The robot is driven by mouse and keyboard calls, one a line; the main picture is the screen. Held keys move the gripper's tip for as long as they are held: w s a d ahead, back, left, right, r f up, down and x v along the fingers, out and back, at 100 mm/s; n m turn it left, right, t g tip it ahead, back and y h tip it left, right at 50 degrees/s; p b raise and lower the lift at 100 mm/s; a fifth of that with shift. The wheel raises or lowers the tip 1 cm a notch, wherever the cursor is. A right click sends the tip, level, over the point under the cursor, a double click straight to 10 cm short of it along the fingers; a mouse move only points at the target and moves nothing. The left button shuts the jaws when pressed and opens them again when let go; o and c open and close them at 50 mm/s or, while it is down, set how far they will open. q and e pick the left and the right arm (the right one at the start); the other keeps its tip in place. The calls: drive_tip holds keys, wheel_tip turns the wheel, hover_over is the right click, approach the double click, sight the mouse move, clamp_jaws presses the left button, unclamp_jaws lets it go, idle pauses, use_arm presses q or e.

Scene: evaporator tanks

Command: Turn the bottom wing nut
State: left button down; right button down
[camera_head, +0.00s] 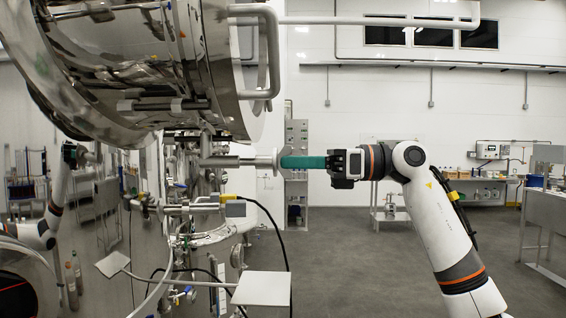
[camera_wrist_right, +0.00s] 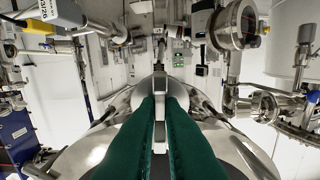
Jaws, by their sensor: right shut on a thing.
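The bottom wing nut (camera_head: 275,160) is a bright steel piece at the end of a horizontal rod below the big round tank lid. My right gripper (camera_head: 283,161), with long green fingers, reaches it from the right in the head view and is shut on it. In the right wrist view the green fingers (camera_wrist_right: 160,98) lie on both sides of a narrow upright metal wing (camera_wrist_right: 160,85). The fingertips hide part of the nut. My left gripper is not clearly in view; an arm shape at the left looks like a reflection in polished steel.
The polished tank (camera_head: 110,70) fills the upper left, with a bent pipe handle (camera_head: 272,55) above my gripper. Pipes, cables and a flat metal plate (camera_head: 262,288) are below. The grey floor (camera_head: 345,250) to the right is open.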

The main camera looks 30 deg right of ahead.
drive_tip(key=shift+n, duration=0.5)
drive_tip(key=shift+n, duration=0.8)
drive_tip(key=c, duration=1.5)
unclamp_jaws()
drive_tip(key=shift+o, duration=0.2)
drive_tip(key=b+v, duration=0.3)
drive_tip(key=v, duration=0.9)
drive_tip(key=shift+b, duration=0.3)
